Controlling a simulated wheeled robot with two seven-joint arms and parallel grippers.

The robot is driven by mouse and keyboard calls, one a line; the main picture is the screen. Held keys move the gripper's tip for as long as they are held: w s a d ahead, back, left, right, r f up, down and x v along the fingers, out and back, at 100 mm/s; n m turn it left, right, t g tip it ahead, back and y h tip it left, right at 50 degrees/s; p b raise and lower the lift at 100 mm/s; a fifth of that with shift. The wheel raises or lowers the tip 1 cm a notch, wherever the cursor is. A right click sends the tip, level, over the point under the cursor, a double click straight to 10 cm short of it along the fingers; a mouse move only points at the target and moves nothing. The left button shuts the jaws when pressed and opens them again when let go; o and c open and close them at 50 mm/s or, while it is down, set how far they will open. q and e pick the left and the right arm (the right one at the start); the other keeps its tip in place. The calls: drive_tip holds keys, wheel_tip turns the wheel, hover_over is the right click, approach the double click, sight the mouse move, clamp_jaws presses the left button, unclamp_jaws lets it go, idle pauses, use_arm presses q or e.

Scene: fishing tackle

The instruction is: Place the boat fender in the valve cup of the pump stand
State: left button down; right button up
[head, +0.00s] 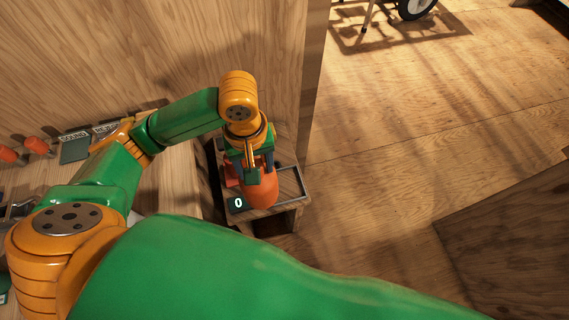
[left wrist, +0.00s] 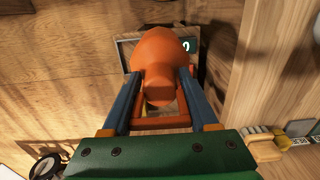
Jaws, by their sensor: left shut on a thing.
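The orange boat fender (head: 263,192) is a rounded, bulbous piece. My left gripper (head: 258,168) is shut on it and holds it over the small wooden pump stand (head: 291,184). The left wrist view shows the fender (left wrist: 160,55) between the blue fingers of the left gripper (left wrist: 164,80). The stand has a dark-edged top and a small display (head: 238,203) reading 0. The valve cup is hidden, so I cannot tell whether the fender touches it or is above it. My right gripper is not in view.
A wooden wall (head: 150,50) rises behind the stand. A bench (head: 172,185) at the left carries orange-handled items (head: 36,146) and labelled cards (head: 74,148). The wooden floor (head: 400,150) to the right is clear, with a wheeled frame (head: 417,8) at the back.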

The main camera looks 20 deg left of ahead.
use_arm(q)
drive_tip(key=w+d+f+b, duration=0.2)
drive_tip(key=w+d+f, duration=0.1)
drive_tip(key=w+f, duration=0.6)
wheel_tip(320, 180, down, 2)
drive_tip(key=shift+d+b, duration=0.25)
drive_tip(key=shift+b, duration=0.15)
drive_tip(key=shift+c, duration=0.8)
unclamp_jaws()
drive_tip(key=shift+s+f, duration=0.1)
wheel_tip(320, 180, up, 12)
drive_tip(key=p, duration=0.1)
drive_tip(key=shift+p, duration=0.4)
